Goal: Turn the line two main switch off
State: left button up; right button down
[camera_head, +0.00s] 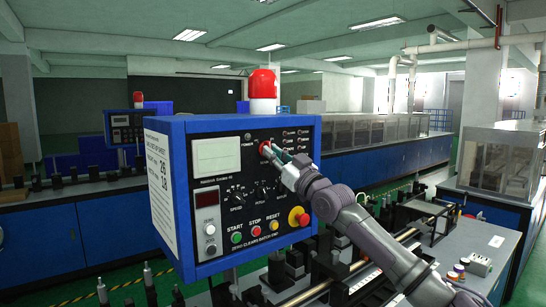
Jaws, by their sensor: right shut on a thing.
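A blue control box (181,170) with a black front panel stands in the middle of the head view. A small red switch knob (264,147) sits at the upper middle of the panel, right of the POWER mark, partly hidden by my gripper. My right gripper (270,152) reaches in from the lower right and is shut on this red knob. The fingers hide most of the knob, so its turned position cannot be read. My left gripper is not in view.
A red beacon (262,84) stands on top of the box. Below are black dials, START, STOP and RESET buttons, and a red mushroom button on yellow (298,217). A machine bench with rails (330,285) lies below. A second blue box (124,128) stands behind left.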

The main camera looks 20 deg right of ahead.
jog(key=shift+d+r+n+g+y+p, duration=0.1)
jog(key=shift+n+g+y+p, duration=0.5)
jog(key=shift+n+p, duration=1.25)
jog(key=shift+d+r+n+g+y+p, duration=0.1)
jog(key=shift+n+g+y+p, duration=0.5)
jog(key=shift+n+p, duration=1.3)
jog(key=shift+r+n+g+y+p, duration=0.1)
jog(key=shift+n+g+y+p, duration=0.45)
jog(key=shift+n+p, duration=1.3)
jog(key=shift+m+p, duration=0.4)
jog(key=shift+p, duration=0.05)
jog(key=c, duration=1.2)
grip_release()
jog(key=shift+f+y, duration=0.15)
jog(key=shift+y, duration=0.1)
jog(key=v, duration=1.1)
jog(key=shift+s+d, duration=0.2)
jog(key=shift+s, duration=0.2)
